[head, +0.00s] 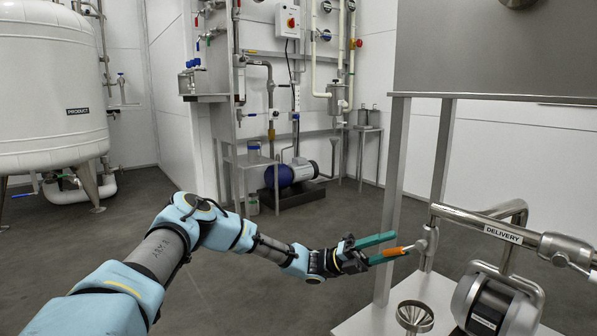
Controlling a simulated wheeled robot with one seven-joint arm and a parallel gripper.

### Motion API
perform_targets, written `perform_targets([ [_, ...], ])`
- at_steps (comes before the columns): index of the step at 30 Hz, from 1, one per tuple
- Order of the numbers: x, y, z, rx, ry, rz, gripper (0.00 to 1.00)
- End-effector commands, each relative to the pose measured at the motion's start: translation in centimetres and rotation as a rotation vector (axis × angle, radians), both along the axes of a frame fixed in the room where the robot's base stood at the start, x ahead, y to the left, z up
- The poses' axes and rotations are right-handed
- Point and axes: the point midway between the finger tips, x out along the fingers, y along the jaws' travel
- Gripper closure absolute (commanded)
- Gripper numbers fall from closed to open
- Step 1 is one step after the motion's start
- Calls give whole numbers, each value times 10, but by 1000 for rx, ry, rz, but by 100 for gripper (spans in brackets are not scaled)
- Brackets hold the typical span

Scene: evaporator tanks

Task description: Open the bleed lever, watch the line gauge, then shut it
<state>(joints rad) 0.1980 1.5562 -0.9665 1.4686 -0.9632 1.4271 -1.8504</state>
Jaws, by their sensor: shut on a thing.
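The bleed lever (393,252) has an orange grip and points left from a small metal valve (427,240) at the left end of the pipe labelled DELIVERY (503,234). My gripper (391,245) comes from the left, and its teal fingers are shut on the lever, one above and one below in the picture. The finger pads hide part of the grip. No dial of a line gauge can be made out in this view.
A metal funnel (415,316) stands on the pale bench (368,322) below the valve. A pump (498,302) sits right of it. A grey steel post (392,200) rises close behind my gripper.

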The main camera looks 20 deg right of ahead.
Motion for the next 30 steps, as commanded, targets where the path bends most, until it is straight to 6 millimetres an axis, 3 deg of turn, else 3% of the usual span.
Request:
perform_targets([
  [15,7,2,23,100,-391,1,49],
  [30,87,55,7,101,-376,2,49],
])
